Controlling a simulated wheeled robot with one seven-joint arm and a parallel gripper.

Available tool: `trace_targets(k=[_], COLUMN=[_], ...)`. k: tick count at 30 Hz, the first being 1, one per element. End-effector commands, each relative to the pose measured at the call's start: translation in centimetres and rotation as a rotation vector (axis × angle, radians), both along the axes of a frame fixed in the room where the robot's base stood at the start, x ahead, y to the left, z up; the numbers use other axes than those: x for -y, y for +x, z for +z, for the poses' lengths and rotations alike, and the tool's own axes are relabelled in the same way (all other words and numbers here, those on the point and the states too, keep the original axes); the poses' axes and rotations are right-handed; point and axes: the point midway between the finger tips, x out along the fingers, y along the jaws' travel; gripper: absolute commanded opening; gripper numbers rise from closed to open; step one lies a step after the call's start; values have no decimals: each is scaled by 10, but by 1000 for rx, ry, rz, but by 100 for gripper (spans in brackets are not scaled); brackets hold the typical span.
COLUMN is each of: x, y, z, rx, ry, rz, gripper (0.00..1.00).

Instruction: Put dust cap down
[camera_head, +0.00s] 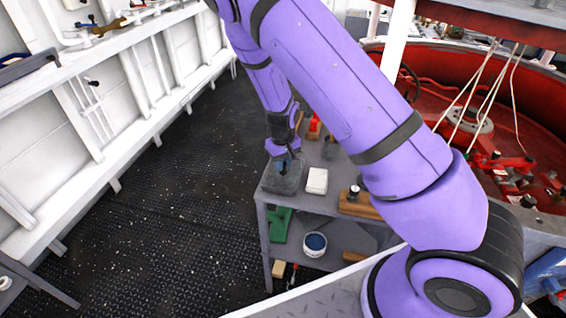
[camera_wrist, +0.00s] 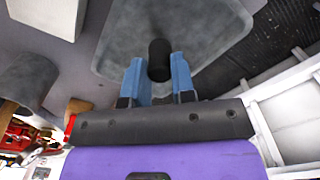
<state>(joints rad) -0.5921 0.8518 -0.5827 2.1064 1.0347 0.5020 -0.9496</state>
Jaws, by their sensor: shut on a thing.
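The dust cap, a small black cylinder (camera_wrist: 159,58), sits between the two blue fingers of my gripper (camera_wrist: 160,74) in the wrist view. My gripper is shut on it. In the head view my gripper (camera_head: 283,166) points down at the grey slab-like tray (camera_head: 270,183) on the front left corner of the shelf unit's top. The same tray (camera_wrist: 120,42) fills the upper middle of the wrist view, behind the cap. I cannot tell whether the cap touches the tray. In the head view the cap is too small and hidden to make out.
A white box (camera_head: 317,181) stands just right of the tray on the grey shelf unit (camera_head: 300,201). A wooden block with a dark knob (camera_head: 358,204) and red and grey items stand nearby. The lower shelf holds a blue-topped tin (camera_head: 315,244) and a green piece (camera_head: 281,223).

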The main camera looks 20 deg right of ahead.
Motion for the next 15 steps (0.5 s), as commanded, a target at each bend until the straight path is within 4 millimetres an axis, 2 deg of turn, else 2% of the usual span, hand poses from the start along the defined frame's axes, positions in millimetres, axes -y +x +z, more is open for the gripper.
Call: trace_targets(k=[12, 13, 15], x=[0, 0, 0], y=[0, 0, 0], z=[-5, -5, -4], rx=[0, 1, 1], ry=[1, 1, 1], rz=[0, 1, 1], gripper=[0, 31, 47])
